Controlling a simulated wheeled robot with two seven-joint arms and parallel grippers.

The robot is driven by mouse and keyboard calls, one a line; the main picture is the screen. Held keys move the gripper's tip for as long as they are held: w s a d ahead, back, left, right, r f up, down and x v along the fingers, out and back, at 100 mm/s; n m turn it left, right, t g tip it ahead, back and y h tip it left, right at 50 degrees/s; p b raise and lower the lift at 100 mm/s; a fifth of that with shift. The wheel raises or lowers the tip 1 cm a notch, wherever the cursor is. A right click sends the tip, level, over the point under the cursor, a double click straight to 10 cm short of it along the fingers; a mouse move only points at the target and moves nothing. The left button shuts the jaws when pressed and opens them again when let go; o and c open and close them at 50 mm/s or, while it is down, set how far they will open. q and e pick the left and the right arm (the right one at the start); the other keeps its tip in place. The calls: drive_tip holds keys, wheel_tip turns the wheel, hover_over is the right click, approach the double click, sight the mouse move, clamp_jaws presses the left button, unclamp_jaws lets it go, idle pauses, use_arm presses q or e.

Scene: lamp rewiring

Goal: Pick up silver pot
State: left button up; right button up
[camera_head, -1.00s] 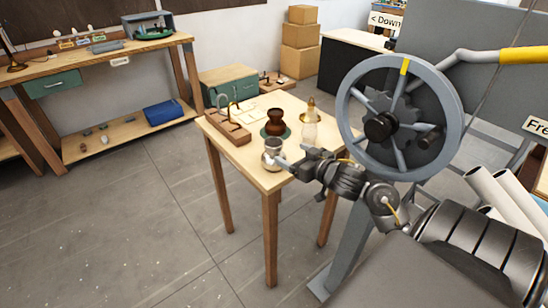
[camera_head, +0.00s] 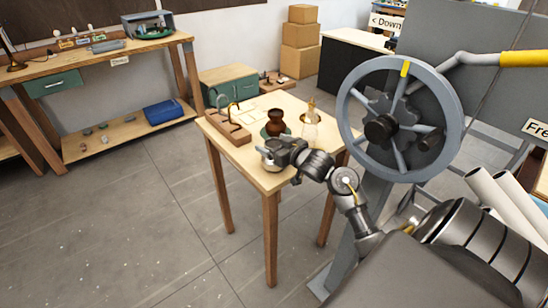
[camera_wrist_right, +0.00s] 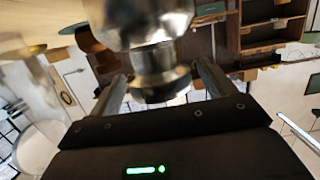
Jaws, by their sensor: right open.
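The silver pot (camera_head: 270,166) stands at the near left corner of the small wooden table (camera_head: 261,180); my right gripper hides much of it in the head view. In the right wrist view the shiny pot (camera_wrist_right: 150,25) fills the top middle, and its narrow neck and dark end lie between the fingers. My right gripper (camera_head: 277,153) is at the pot, and it also shows in the wrist view (camera_wrist_right: 160,88) with its fingers apart on either side. I cannot tell whether the fingers touch it. My left gripper is not in view.
A brown pot (camera_head: 275,123) on a green disc and a glass lamp (camera_head: 310,125) stand close behind the gripper. A wooden rack with hooks (camera_head: 227,127) is on the table's left. A large grey wheel (camera_head: 351,112) stands right of the table. The floor left is clear.

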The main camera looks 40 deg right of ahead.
sight(274, 146)
drive_tip(key=shift+c, duration=0.3)
drive_tip(key=c, duration=1.6)
drive_tip(key=shift+o, duration=0.2)
drive_tip(key=shift+r, duration=0.1)
drive_tip(key=shift+r+p, duration=0.45)
drive_tip(key=shift+p, duration=0.25)
wheel_tip(274, 146, up, 4)
drive_tip(key=p, duration=0.4)
drive_tip(key=shift+s+a+f+p, duration=0.1)
drive_tip(key=shift+f+p, duration=0.1)
drive_tip(key=shift+p, duration=0.1)
drive_tip(key=s+a+r+p, duration=0.6)
drive_tip(key=s+r+p, duration=0.2)
drive_tip(key=s+p, duration=0.4)
drive_tip(key=shift+s+r+p, duration=0.2)
drive_tip(key=shift+p, duration=0.5)
